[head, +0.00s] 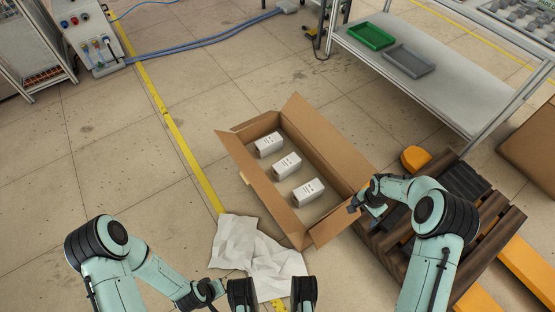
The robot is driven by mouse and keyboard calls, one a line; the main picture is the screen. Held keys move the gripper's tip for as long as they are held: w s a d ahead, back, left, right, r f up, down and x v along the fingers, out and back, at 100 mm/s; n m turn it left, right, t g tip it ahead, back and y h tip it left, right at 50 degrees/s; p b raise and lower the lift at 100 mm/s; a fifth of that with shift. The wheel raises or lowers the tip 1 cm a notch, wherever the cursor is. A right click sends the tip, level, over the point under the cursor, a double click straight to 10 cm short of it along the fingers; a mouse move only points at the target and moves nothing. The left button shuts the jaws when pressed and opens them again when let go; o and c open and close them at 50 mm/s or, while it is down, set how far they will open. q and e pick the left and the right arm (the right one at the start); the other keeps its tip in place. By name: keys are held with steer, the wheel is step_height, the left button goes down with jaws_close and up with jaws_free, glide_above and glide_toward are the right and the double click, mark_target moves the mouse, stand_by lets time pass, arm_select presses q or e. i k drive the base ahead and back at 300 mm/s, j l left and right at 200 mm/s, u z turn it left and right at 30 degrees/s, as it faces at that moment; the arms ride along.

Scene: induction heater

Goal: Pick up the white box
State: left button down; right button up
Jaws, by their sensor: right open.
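Three white boxes with dark print lie in a row inside an open cardboard carton: a far one (268,145), a middle one (287,165) and a near one (308,192). The carton (246,176) stands on the floor with its flaps spread. My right gripper (359,208) is open and empty at the carton's right edge, to the right of the near white box and apart from it. My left gripper (207,292) is low in the picture, left of the crumpled paper's lower end; its jaws are not clear.
Crumpled white paper (250,255) lies at the carton's near left side. A wooden pallet (490,222) is under my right arm. A grey table (440,80) with green (371,36) and grey (408,60) trays stands at the back right.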

mark_target(286, 168)
steer(key=i+j, duration=1)
steer(key=k+j+u, duration=0.05)
steer(key=j, duration=0.05)
